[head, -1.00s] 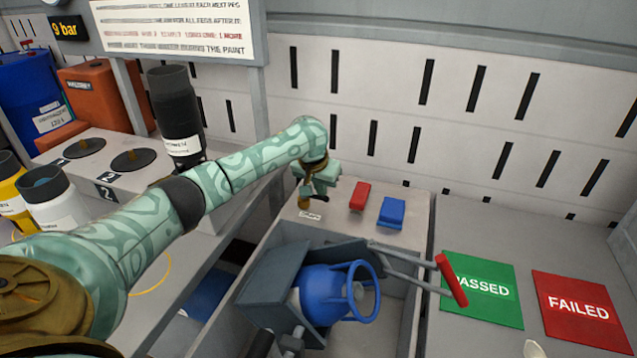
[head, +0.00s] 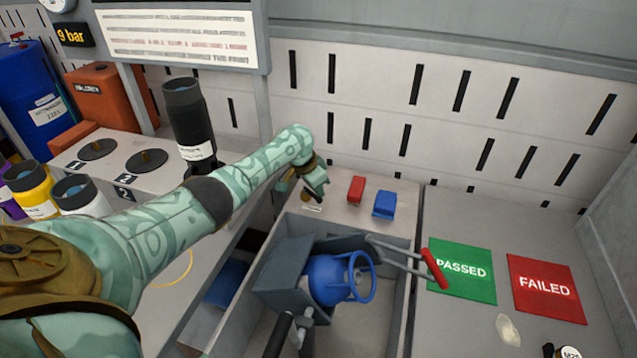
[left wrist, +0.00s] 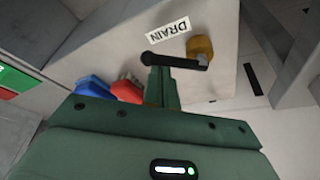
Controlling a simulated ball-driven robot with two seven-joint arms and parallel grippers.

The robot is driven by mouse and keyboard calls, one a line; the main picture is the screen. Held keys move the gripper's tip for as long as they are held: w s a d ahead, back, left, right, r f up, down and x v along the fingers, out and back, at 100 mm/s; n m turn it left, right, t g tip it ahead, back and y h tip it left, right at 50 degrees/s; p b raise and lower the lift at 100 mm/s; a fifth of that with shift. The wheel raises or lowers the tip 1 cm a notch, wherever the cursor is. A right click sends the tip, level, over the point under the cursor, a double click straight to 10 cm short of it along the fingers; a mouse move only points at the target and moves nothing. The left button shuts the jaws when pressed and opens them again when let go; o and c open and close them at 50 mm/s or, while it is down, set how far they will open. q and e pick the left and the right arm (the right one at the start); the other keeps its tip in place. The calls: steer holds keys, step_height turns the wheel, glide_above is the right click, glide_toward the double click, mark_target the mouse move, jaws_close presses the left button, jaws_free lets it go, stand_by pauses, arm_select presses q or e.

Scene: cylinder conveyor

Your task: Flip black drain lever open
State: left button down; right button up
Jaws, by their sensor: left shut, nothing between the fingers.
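The black drain lever (left wrist: 178,61) shows in the left wrist view, lying across just beyond my fingers. Its right end meets a brass valve body (left wrist: 200,48). In the head view my left gripper (head: 319,192) is low over the back ledge and mostly covers the lever. My right gripper is not in view.
Red (head: 356,189) and blue (head: 385,204) blocks sit on the ledge right of the gripper. A blue tank (head: 325,281) lies in the grey trough in front. Green PASSED (head: 461,271) and red FAILED (head: 546,289) mats lie right. A black cylinder (head: 189,122) stands left.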

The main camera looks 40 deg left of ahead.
arm_select(q)
steer(key=m, duration=0.1)
steer(key=s+m, duration=0.1)
steer(key=shift+s+a+f+m+h, duration=0.1)
steer(key=shift+a+f+m+h, duration=0.05)
steer(key=shift+m+h, duration=0.25)
steer(key=m, duration=0.1)
steer(key=s+m+g+b, duration=0.1)
steer(key=shift+a+m+h, duration=0.2)
steer(key=shift+m+h, duration=0.2)
steer(key=m, duration=0.1)
steer(key=s+a+m+g, duration=0.1)
steer(key=m, duration=0.1)
steer(key=shift+m+h+b, duration=0.3)
steer(key=shift+b, duration=0.1)
steer(key=shift+s+a, duration=0.15)
steer(key=shift+s, duration=0.05)
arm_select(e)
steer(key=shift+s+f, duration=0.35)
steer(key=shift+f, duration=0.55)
arm_select(q)
steer(key=shift+a, duration=0.1)
steer(key=p+v, duration=0.7)
steer(key=v, duration=0.9)
steer(key=shift+r, duration=0.25)
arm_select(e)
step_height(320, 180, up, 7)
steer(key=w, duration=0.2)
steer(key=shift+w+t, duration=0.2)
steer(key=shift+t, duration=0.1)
